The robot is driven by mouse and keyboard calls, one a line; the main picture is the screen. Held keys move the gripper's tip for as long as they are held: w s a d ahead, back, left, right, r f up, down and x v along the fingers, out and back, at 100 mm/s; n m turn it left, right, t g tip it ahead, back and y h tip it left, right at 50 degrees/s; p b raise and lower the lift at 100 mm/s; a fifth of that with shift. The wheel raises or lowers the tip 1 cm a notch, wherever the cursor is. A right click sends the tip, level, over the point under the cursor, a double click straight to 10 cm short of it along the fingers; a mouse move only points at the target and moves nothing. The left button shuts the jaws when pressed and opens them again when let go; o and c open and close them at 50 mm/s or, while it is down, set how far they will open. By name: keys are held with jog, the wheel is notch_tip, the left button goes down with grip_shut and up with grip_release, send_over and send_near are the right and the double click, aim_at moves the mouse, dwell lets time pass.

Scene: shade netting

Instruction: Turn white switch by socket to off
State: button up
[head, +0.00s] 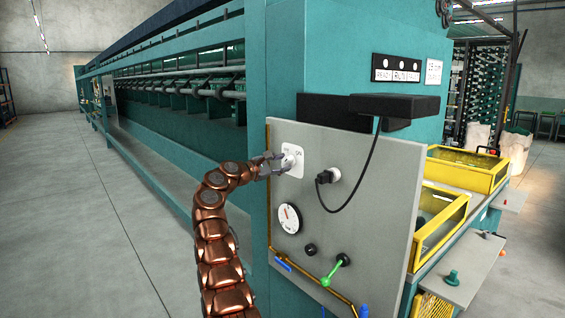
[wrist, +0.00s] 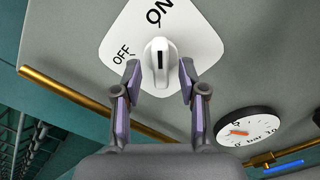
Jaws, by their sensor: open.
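The white switch (wrist: 160,62) is a rotary knob with a black mark on a white plate (wrist: 192,28) labelled ON and OFF. Its mark points up in the wrist view, nearer the ON label than the OFF label. In the head view the switch (head: 290,160) sits at the upper left of the grey panel (head: 350,150). My gripper (wrist: 160,72) is open, with one finger on each side of the knob. I cannot tell whether the fingers touch it. My gripper (head: 274,162) also shows at the switch in the head view. The socket with its black plug (head: 326,177) is right of the switch.
A black cable (head: 368,165) loops from the plug up to a black box (head: 394,106). A round gauge (head: 289,218), a black knob (head: 310,249) and a green-handled valve (head: 335,270) are below the switch. Yellow-framed bins (head: 468,158) stand right of the panel. Open floor (head: 70,220) lies at left.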

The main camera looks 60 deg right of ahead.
jog(key=shift+s+d, duration=0.1)
jog(key=shift+d, duration=0.25)
grip_shut()
dwell(0.3)
